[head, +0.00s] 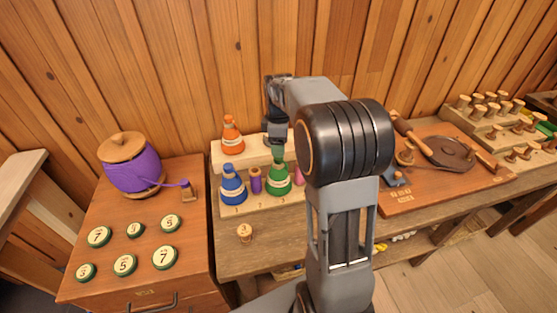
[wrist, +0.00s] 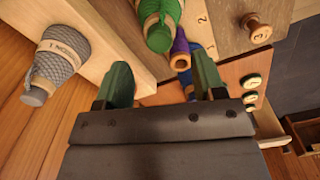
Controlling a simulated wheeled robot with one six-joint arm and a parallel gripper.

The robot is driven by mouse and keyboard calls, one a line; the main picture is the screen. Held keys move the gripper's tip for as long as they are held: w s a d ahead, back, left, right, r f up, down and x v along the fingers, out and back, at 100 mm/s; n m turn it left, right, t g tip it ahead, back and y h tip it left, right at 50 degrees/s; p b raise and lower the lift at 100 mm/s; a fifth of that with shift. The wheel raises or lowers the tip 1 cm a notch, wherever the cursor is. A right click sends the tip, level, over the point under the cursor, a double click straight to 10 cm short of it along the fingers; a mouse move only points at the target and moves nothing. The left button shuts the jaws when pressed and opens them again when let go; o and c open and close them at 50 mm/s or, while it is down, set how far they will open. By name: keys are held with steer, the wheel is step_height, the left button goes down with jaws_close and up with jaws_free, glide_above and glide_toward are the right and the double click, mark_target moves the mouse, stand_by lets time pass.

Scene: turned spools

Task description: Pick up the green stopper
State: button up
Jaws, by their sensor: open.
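The green stopper (head: 279,184) is a cone with a pale label band, standing in the front row of the stepped wooden rack. In the wrist view the green stopper (wrist: 160,22) is at the top centre, its narrow end toward me. My gripper (head: 277,150) is above it in the head view. In the wrist view my gripper (wrist: 160,75) is open, with its two dark green fingers apart and nothing between them. The green stopper lies just beyond the fingertips, about in line with the gap. My fingers partly overlap its top in the head view.
A purple spool (head: 256,181) and a blue cone (head: 232,184) stand left of it, a pink one (head: 298,176) right. An orange cone (head: 231,133) and a grey cone (wrist: 58,62) stand on the upper step. A wooden knob (head: 244,232) stands in front.

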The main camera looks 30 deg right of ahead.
mark_target(278, 161)
steer(key=shift+w+f, duration=0.1)
steer(key=shift+f, duration=2.65)
steer(key=c, duration=1)
